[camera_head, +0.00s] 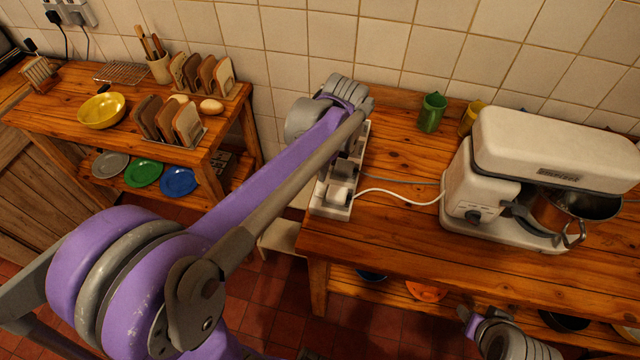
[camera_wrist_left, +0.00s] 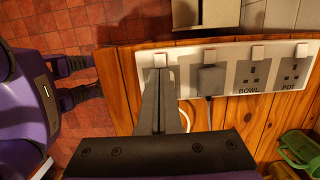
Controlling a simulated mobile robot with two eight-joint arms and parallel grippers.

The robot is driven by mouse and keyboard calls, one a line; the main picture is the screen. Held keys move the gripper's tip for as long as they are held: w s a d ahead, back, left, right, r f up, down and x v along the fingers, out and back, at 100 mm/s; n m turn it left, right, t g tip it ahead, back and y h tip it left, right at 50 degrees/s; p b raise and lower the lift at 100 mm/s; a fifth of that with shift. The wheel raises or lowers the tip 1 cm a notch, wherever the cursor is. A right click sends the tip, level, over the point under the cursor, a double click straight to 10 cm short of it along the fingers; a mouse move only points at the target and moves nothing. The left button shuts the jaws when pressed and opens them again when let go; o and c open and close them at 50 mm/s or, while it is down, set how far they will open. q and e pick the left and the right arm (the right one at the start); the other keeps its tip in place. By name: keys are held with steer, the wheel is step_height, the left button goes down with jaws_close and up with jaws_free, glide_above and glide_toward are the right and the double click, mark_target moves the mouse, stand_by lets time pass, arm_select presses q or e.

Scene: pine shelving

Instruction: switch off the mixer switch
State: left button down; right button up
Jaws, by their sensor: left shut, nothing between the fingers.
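A white power strip (camera_head: 324,205) lies along the left end of the right-hand bench; the mixer's white cable runs to its near end. In the left wrist view, the strip (camera_wrist_left: 229,61) has a row of white switches, with BOWL and POT labels at its right. My left gripper (camera_wrist_left: 160,74) is shut and empty, its tips appearing just below the leftmost switch (camera_wrist_left: 160,60). It covers the first socket and label; contact is unclear. In the head view its fingers are hidden behind my arm. The cream mixer (camera_head: 555,150) stands to the right. My right gripper (camera_head: 468,317) is partly visible, low right.
A dark plug (camera_wrist_left: 210,80) fills the second socket. A green mug (camera_head: 432,112) and a yellow mug (camera_head: 471,117) stand behind the strip and mixer.

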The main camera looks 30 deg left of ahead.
mark_target(318, 192)
arm_select(q)
steer(key=f, duration=0.4)
steer(key=a+f, duration=0.1)
steer(key=f, duration=0.1)
steer(key=shift+s, duration=0.1)
arm_select(e)
steer(key=shift+f, duration=0.1)
